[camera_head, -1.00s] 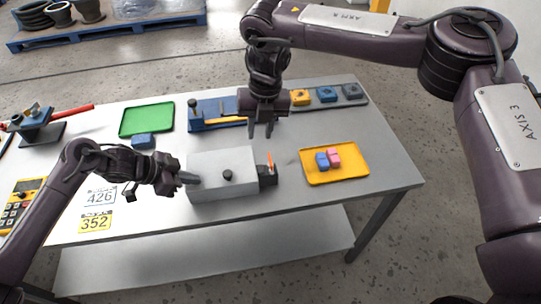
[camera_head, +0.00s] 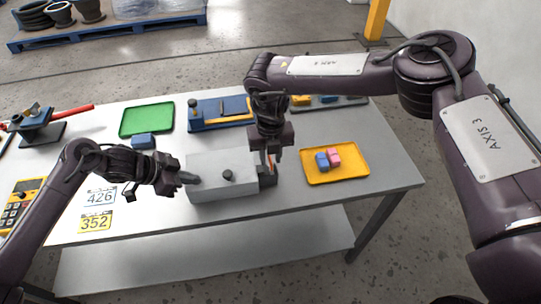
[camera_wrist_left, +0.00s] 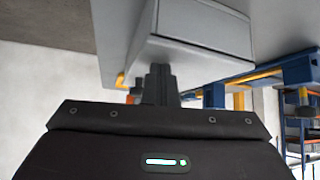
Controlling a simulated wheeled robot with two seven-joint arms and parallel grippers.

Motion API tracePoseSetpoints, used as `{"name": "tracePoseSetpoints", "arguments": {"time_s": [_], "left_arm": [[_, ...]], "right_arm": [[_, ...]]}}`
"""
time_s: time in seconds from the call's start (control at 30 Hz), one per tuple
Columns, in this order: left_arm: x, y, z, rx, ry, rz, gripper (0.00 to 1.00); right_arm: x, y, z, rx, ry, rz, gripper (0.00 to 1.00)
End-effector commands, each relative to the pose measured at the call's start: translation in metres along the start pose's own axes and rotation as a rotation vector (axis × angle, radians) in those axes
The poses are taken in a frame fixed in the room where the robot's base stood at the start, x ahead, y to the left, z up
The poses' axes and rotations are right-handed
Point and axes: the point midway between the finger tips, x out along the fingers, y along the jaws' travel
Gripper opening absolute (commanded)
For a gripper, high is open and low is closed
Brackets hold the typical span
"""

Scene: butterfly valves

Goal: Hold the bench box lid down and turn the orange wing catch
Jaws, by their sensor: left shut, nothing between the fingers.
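The grey bench box (camera_head: 222,187) stands near the table's front edge, with a dark round knob (camera_head: 228,175) on its lid. The orange wing catch (camera_head: 269,161) is on a dark block (camera_head: 268,178) at its right end, partly hidden by my right gripper. My left gripper (camera_head: 190,178) is shut and empty, its tips at the left end of the lid; contact is hard to tell. In the left wrist view its fingers (camera_wrist_left: 160,84) overlap the grey box (camera_wrist_left: 200,42). My right gripper (camera_head: 270,157) points down with its fingers apart, around or just above the catch.
A yellow tray (camera_head: 350,177) with a blue and a pink block lies to the right. A green tray (camera_head: 147,119), a blue block (camera_head: 143,141) and a blue fixture (camera_head: 220,112) lie behind the box. Number plates (camera_head: 95,221) lie front left. My right arm spans the right side.

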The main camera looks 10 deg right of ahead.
Motion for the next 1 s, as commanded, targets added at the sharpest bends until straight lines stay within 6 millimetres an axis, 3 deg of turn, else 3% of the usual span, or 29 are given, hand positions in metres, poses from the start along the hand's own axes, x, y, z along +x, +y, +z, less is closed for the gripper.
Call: {"name": "tracePoseSetpoints", "arguments": {"time_s": [0.3, 0.53, 1.0], "left_arm": [[0.0021, 0.0014, 0.0058, -0.005, -0.011, 0.003, 0.00], [0.0021, 0.0014, 0.0058, -0.005, -0.011, 0.003, 0.00], [0.0019, 0.0013, 0.0060, -0.005, -0.012, 0.003, 0.00]], "right_arm": [[0.0036, -0.0002, -0.0001, 0.001, 0.000, 0.000, 0.27], [0.0034, -0.0002, -0.0001, 0.000, 0.000, 0.000, 0.00], [0.0034, -0.0003, 0.0000, 0.060, 0.001, 0.000, 0.00]]}}
